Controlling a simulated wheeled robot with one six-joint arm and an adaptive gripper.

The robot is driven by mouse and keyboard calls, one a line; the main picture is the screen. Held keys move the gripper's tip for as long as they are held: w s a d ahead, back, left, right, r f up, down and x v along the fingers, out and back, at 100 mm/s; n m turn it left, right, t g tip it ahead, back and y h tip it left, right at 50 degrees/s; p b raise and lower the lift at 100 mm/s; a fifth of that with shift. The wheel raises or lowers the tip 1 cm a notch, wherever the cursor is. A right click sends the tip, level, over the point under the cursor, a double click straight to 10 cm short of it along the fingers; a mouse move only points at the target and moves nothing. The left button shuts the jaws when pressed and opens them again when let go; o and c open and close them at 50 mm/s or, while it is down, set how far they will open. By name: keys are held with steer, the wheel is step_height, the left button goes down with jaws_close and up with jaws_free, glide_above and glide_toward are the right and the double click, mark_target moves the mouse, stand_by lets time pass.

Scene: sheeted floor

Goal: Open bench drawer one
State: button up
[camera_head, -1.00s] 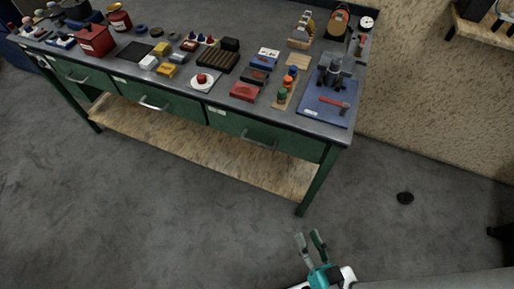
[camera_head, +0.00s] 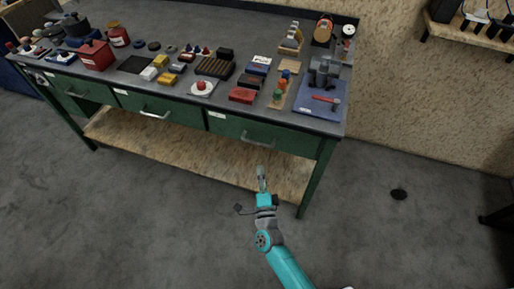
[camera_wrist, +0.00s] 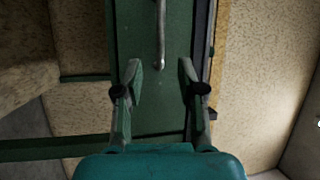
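The bench (camera_head: 345,125) has three green drawers in a row: a left one (camera_head: 68,84), a middle one (camera_head: 175,106) and a right one (camera_head: 235,124). Each has a metal bar handle and looks shut. Small labels on the fronts are too small to read. My gripper (camera_head: 261,172) is in front of the bench, just below the right drawer's handle (camera_head: 258,139). In the wrist view my gripper (camera_wrist: 160,68) is open and empty, facing a green drawer front (camera_wrist: 155,100). The handle (camera_wrist: 160,35) lies ahead, lined up between the fingertips but beyond them.
A wooden lower shelf (camera_head: 190,156) runs under the drawers, behind my gripper. The bench top carries a red box (camera_head: 95,55), a blue mat (camera_head: 318,107) and several small items. The floor in front is clear.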

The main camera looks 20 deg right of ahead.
mark_target(257, 144)
steer(key=shift+m, duration=0.4)
steer(key=x, duration=1.2)
steer(key=shift+w+a, duration=0.1)
steer(key=shift+a, duration=0.2)
jaws_close()
